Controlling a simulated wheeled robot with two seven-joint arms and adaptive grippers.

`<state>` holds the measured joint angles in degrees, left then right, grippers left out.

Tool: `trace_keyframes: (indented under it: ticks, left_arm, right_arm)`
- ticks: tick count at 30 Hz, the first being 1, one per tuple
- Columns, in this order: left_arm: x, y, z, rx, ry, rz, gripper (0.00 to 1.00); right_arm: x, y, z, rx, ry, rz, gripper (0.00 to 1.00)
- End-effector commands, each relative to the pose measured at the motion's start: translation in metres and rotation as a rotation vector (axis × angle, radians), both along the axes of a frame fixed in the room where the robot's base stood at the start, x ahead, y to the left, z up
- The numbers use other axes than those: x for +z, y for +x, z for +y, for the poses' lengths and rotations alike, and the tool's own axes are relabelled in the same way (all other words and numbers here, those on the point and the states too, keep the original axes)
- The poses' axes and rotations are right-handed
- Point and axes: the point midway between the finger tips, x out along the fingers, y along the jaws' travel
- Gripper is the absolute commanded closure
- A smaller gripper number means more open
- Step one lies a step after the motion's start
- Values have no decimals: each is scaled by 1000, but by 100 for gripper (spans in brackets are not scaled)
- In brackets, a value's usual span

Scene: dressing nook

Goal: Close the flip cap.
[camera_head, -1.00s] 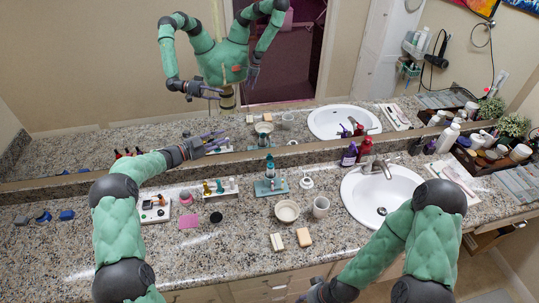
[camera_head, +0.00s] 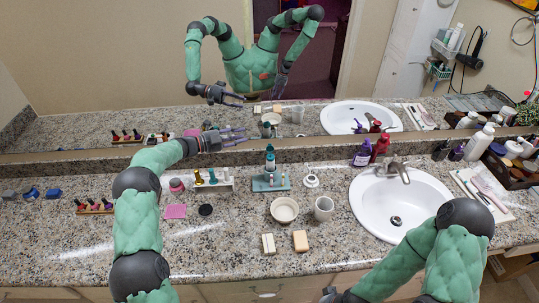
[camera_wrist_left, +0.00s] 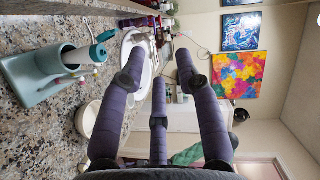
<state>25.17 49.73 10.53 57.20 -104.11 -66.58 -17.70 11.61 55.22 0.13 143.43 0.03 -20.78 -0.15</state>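A teal bottle (camera_head: 270,157) with a dark top stands upright on a teal stand (camera_head: 262,185) near the back of the counter. In the left wrist view, the teal stand (camera_wrist_left: 32,88) holds a bottle (camera_wrist_left: 88,54) with a teal end; whether its cap is open or closed I cannot tell. My left gripper (camera_head: 240,136) is left of the bottle and above the counter, apart from it. Its purple fingers (camera_wrist_left: 157,80) are spread wide with nothing between them. My right gripper (camera_head: 330,295) shows only in part at the bottom edge, so its state is unclear.
A white rack (camera_head: 225,183) with small bottles stands left of the teal stand. A bowl (camera_head: 284,210), a cup (camera_head: 323,208) and two soap bars (camera_head: 300,241) lie in front. The sink (camera_head: 425,195) is right. A mirror (camera_head: 130,110) lines the back.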

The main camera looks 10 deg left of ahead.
Motion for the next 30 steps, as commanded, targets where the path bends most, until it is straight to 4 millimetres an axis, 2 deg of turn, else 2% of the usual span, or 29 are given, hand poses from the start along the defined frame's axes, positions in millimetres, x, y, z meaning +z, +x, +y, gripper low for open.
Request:
trace_keyframes:
  ticks: [1,6,9,16,20,30]
  left_arm:
    - [-26,0,0,0,-1,1,67]
    - [-61,0,0,0,0,0,67]
    - [-73,0,0,0,0,0,67]
    - [-82,2,-2,0,-1,-1,67]
    - [-84,9,-11,-1,0,-1,67]
    - [-92,44,-58,-1,0,-1,67]
  right_arm:
    - [-26,0,0,0,0,1,60]
    - [-61,0,0,0,0,0,60]
    - [-73,0,0,0,0,0,60]
    - [-83,0,0,0,0,0,60]
    - [-85,0,0,0,0,0,60]
    - [-100,0,0,0,0,0,60]
